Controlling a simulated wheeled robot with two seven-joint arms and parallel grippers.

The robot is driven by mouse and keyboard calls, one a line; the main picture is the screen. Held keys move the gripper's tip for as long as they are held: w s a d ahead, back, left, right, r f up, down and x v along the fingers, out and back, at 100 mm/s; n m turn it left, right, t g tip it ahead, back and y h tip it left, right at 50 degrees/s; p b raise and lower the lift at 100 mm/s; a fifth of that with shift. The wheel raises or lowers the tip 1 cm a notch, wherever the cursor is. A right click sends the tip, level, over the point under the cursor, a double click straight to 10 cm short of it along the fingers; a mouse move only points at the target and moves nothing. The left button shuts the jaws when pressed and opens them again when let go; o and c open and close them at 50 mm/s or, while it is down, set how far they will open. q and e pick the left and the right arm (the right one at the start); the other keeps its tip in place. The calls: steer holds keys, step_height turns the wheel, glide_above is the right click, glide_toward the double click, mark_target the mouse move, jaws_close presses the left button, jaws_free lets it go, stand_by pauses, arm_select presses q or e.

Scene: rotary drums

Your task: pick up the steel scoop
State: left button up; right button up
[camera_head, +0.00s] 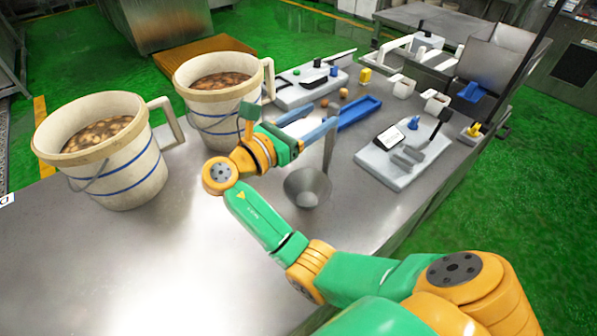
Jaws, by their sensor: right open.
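The steel scoop (307,187) is on the grey metal table, its round bowl facing up and its thin handle rising upward from the bowl's right side. My right gripper (324,113) is open, with its two blue-grey fingers pointing right and slightly away. The nearer finger overlaps the top of the scoop's handle in the picture. I cannot tell whether they touch or whether the handle is between the fingers. My left gripper is not in view.
Two cream buckets (141,174) with brown contents stand at the left and back left. A blue tray (359,113) lies behind the scoop. A white device (378,165) with a blue knob sits to the right. The table's front left is bare.

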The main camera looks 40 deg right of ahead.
mark_target(332, 114)
steer(key=d, duration=0.2)
steer(key=d+p, duration=0.1)
steer(key=d, duration=0.1)
steer(key=s+d+p, duration=0.1)
steer(key=d, duration=0.1)
steer(key=shift+d+r, duration=0.15)
steer(key=shift+r, duration=0.2)
steer(key=shift+w+d+f, duration=0.25)
steer(key=shift+w, duration=0.05)
steer(key=shift+s, duration=0.1)
jaws_close()
stand_by(0.5)
